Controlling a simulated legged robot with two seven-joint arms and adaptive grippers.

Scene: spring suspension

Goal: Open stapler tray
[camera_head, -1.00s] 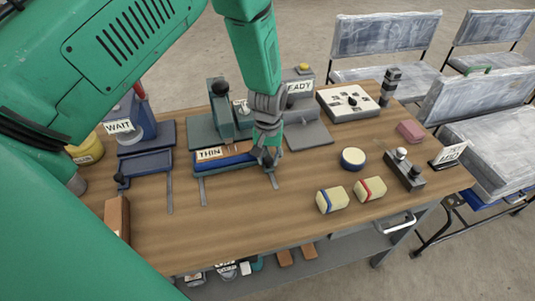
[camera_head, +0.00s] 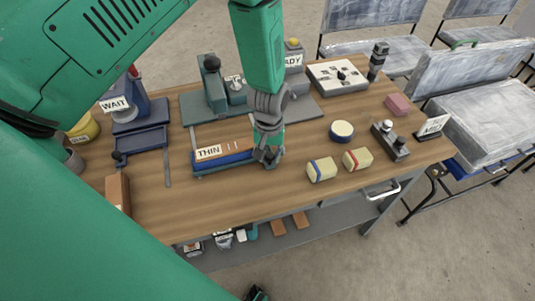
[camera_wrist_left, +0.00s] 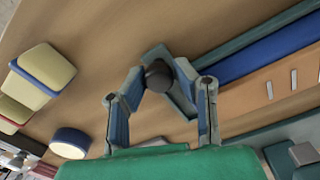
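The stapler (camera_head: 212,92) is a teal machine with a black knob on top, on a teal base at the back middle of the bench. Its tray (camera_head: 228,157), blue with an orange-brown strip and a THIN label, sits at the front, on rails, with a gap between it and the base. My left gripper (camera_head: 268,156) is at the tray's right end. In the left wrist view, its fingers (camera_wrist_left: 160,72) close around the tray's dark round knob (camera_wrist_left: 158,76), and the tray (camera_wrist_left: 258,62) runs off to the right.
A blue machine labelled WAIT (camera_head: 130,108) stands left, with its own blue tray (camera_head: 142,142). A brown block (camera_head: 117,190) lies at the front left. Two cream blocks (camera_head: 321,169) (camera_head: 357,159), a round blue-rimmed item (camera_head: 342,131) and a grey control box (camera_head: 390,140) lie right. The front middle is bare.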

